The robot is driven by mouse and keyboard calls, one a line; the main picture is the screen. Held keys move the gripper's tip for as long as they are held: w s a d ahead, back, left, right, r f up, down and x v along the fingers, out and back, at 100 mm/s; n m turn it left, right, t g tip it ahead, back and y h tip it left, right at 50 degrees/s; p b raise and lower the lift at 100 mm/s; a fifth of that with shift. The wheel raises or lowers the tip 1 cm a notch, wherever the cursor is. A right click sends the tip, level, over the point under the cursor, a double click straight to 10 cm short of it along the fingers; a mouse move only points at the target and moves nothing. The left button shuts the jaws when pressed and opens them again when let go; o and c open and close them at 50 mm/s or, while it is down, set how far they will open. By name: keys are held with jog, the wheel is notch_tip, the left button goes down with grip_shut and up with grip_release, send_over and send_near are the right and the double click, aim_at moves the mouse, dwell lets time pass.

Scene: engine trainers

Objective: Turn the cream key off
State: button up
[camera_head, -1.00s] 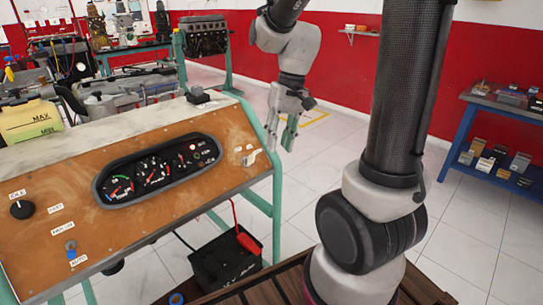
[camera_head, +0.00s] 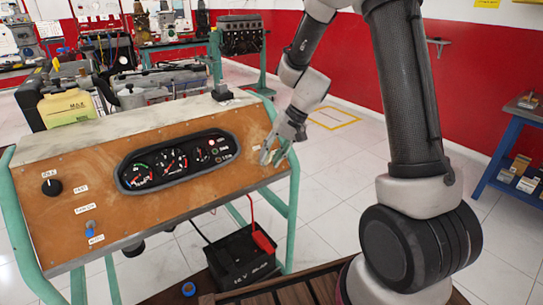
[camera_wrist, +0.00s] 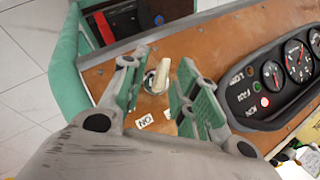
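The cream key (camera_wrist: 162,73) sits in a round metal switch on the brown wooden panel (camera_wrist: 210,45). In the wrist view it lies between the two green-padded fingers of my gripper (camera_wrist: 155,88), with visible gaps on both sides. My gripper is open.
The gauge cluster (camera_head: 178,160) is left of the key; a red light (camera_wrist: 264,101) glows on it. A black knob (camera_head: 52,187) and a blue-tipped toggle (camera_head: 90,229) are at the panel's left. A battery (camera_head: 240,260) stands below. Open floor lies to the right.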

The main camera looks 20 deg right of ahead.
jog(key=shift+a+f, duration=0.1)
jog(key=shift+f, duration=0.1)
grip_shut()
jog(key=shift+a, duration=0.1)
jog(key=n+h, duration=0.2)
jog(key=n, duration=0.1)
jog(key=shift+a+r+h, duration=0.1)
jog(key=shift+a+h, duration=0.05)
jog(key=shift+h, duration=0.15)
jog(key=shift+n+h, duration=1.2)
jog(key=shift+n, duration=0.1)
grip_release()
